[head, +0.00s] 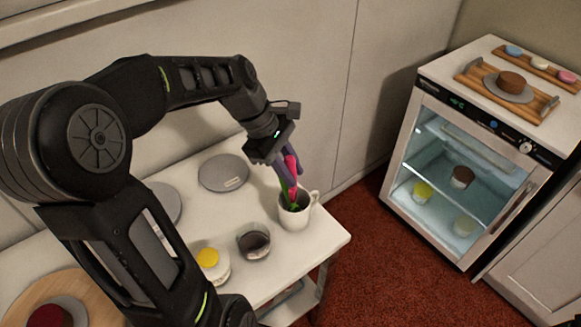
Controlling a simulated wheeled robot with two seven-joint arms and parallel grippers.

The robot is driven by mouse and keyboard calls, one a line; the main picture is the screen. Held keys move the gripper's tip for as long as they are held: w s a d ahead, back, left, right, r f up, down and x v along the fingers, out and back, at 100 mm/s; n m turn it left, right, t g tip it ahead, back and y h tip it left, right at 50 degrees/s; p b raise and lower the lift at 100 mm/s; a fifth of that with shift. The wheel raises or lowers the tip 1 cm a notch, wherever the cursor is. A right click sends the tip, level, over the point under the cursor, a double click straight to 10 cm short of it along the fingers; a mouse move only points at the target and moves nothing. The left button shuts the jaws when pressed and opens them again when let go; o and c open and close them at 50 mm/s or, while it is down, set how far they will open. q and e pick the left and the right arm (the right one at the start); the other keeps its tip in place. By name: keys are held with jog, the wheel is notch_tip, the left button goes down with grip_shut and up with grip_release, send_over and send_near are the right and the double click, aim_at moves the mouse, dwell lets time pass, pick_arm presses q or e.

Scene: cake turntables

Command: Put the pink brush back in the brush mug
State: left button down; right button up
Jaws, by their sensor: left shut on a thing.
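The white brush mug (297,218) stands upright near the right end of the white table. A pink brush (292,166) is upright, slightly tilted, at the mug's mouth. My left gripper (284,165) is just above the mug and shut on the pink brush. The brush's lower end is hidden, and I cannot tell how deep it sits in the mug. My right gripper is out of view.
Beside the mug are a dark-filled cup (254,241) and a yellow-topped cup (210,262). Grey round turntables (223,172) lie behind on the table (322,238). A glass-doored fridge (462,180) stands at the right, with wooden boards (541,108) on top.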

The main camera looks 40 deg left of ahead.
pick_arm(q)
jog(key=shift+a+f+b, duration=0.1)
jog(key=shift+f+b, duration=0.8)
jog(key=shift+f, duration=0.8)
jog(key=shift+s+f, duration=0.1)
jog(key=shift+f, duration=0.05)
jog(key=shift+s+f, duration=0.1)
jog(key=shift+f, duration=0.05)
